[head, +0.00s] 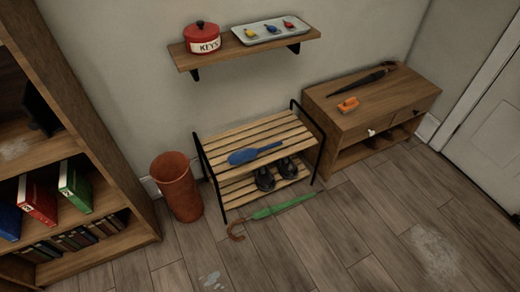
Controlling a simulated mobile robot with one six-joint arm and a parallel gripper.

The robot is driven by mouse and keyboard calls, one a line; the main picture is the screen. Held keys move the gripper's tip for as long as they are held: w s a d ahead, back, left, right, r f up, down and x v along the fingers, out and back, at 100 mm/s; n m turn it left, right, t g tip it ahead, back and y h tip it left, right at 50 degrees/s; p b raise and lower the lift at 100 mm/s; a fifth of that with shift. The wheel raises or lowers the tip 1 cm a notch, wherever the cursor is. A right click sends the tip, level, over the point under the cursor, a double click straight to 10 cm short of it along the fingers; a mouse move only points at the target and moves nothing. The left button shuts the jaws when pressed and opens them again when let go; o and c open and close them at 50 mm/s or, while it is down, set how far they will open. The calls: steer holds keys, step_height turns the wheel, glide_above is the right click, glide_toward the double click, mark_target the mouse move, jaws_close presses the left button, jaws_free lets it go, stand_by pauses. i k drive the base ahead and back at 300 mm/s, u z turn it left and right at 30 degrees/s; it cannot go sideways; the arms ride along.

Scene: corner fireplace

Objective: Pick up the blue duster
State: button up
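The blue duster (256,153) lies on the top slats of a wooden shoe rack (272,129) with a black frame. Its wide blue end points left and its thin end points right. Nothing covers it. My gripper is not in the head view.
Below the duster, dark shoes (275,175) sit on the rack's lower shelf. A green umbrella (283,207) lies on the floor in front. A terracotta bin (177,187) stands left, near a bookshelf (112,215). A bench (372,98) stands right. A wall shelf (248,50) hangs above. Front floor is mostly clear.

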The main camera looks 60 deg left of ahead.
mark_target(238, 158)
steer(key=u, duration=0.25)
steer(key=i, duration=0.45)
steer(key=u, duration=0.35)
steer(key=k, duration=0.2)
steer(key=u, duration=2.95)
steer(key=k, duration=0.4)
steer(key=u, duration=0.3)
